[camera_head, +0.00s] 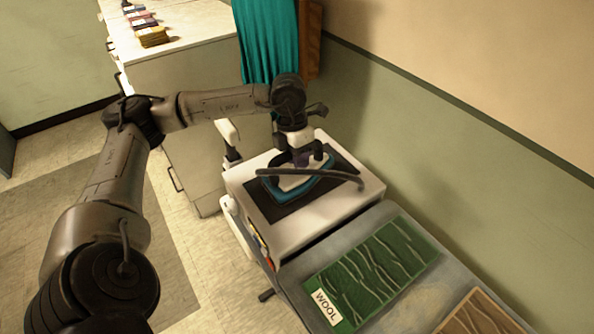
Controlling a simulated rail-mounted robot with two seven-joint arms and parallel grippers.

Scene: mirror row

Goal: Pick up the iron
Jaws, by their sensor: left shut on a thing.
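The iron (294,190) is white on top with a teal-blue lower edge. It is at the dark mat (263,203) on top of a white unit (300,229); I cannot tell whether it touches the mat. My left gripper (300,160) reaches down onto the iron from above and is shut on it. The gripper hides part of the iron's upper side. A dark curved cord or hose (335,174) crosses in front of the iron. My right gripper is not in view.
An ironing surface with a green cloth (372,272) marked WOOL (328,307) and a brown cloth (480,315) is at front right. A pale cabinet (185,60) with several folded cloths (152,36) stands behind. A teal curtain (268,40) hangs by the wall.

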